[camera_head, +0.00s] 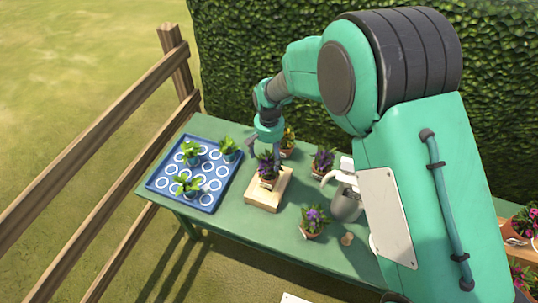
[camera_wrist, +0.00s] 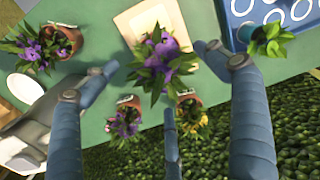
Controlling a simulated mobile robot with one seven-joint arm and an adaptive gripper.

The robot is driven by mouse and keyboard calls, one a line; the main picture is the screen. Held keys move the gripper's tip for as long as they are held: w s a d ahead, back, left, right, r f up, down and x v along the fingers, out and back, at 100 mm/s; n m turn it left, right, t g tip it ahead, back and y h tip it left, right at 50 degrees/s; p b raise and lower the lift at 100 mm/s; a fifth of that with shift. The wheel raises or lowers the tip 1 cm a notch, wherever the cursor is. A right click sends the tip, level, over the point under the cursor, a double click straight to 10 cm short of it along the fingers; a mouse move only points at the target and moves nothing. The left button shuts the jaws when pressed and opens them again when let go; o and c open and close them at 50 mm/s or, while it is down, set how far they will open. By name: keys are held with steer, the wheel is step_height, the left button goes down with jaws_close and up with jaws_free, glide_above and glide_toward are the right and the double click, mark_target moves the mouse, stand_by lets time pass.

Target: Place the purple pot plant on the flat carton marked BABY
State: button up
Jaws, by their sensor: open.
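A purple-flowered pot plant (camera_head: 268,168) appears to stand on the back part of a flat pale carton (camera_head: 262,200). In the wrist view the purple plant (camera_wrist: 160,62) is in the middle, overlapping the near edge of the carton (camera_wrist: 135,22). Its leaves hide most of its pot there. No lettering is readable on the carton. My gripper (camera_head: 265,150) is open directly above and around the plant. In the wrist view its fingers (camera_wrist: 160,75) are spread around the plant, with gaps between them and the leaves.
A blue tray (camera_head: 158,183) with several green seedlings is left of the carton. Purple plants stand right (camera_head: 322,160) and front right (camera_head: 313,222), with a yellow-flowered plant (camera_head: 288,142) behind. A watering can (camera_head: 345,203) is on the right. A fence (camera_head: 105,125) and hedge (camera_head: 240,50) border the table.

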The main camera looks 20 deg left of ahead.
stand_by(0.4)
steer(key=s+d+r+m+t, duration=0.1)
steer(key=s+d+r, duration=0.1)
steer(key=d+r, duration=1.05)
steer(key=s+d+r+t, duration=0.1)
steer(key=s+d+r, duration=0.1)
steer(key=d+r, duration=1.1)
steer(key=s+d+r+m+t, duration=0.1)
steer(key=s+d+r, duration=0.4)
steer(key=s+d, duration=0.4)
steer(key=s+d+r+m+t, duration=0.1)
steer(key=s+d+r, duration=0.3)
steer(key=s+d, duration=0.6)
steer(key=s+t, duration=0.1)
steer(key=s, duration=0.2)
steer(key=shift+r+t, duration=0.3)
steer(key=shift+r, duration=0.1)
steer(key=shift+s+f, duration=0.1)
